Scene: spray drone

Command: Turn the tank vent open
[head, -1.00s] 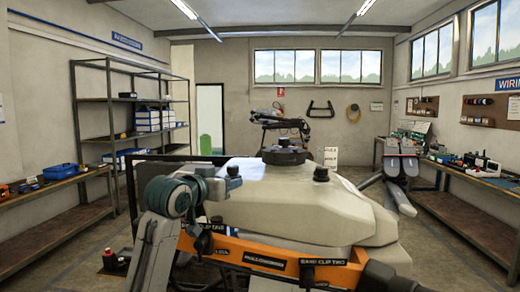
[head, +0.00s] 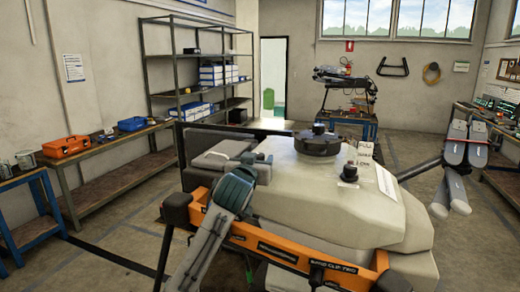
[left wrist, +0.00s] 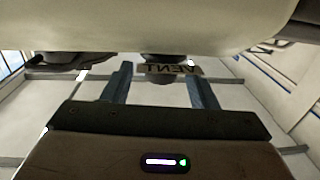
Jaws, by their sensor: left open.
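The tank (head: 310,190) is a large pale body on the drone, with a round black lid (head: 317,143) on top. The tank vent (left wrist: 165,57) is a dark knob with a VENT label (left wrist: 180,69) that appears upside down in the left wrist view. My left gripper (left wrist: 160,76) is open; its two fingers lie on either side of the vent in that view. Contact cannot be told. In the head view my left gripper (head: 256,158) is at the tank's left upper edge, largely hidden by my teal wrist. My right gripper is not seen.
An orange frame bar (head: 285,250) crosses in front of the tank. Another black knob (head: 348,172) stands right of the lid. Folded grey arms (head: 457,150) stick out at the right.

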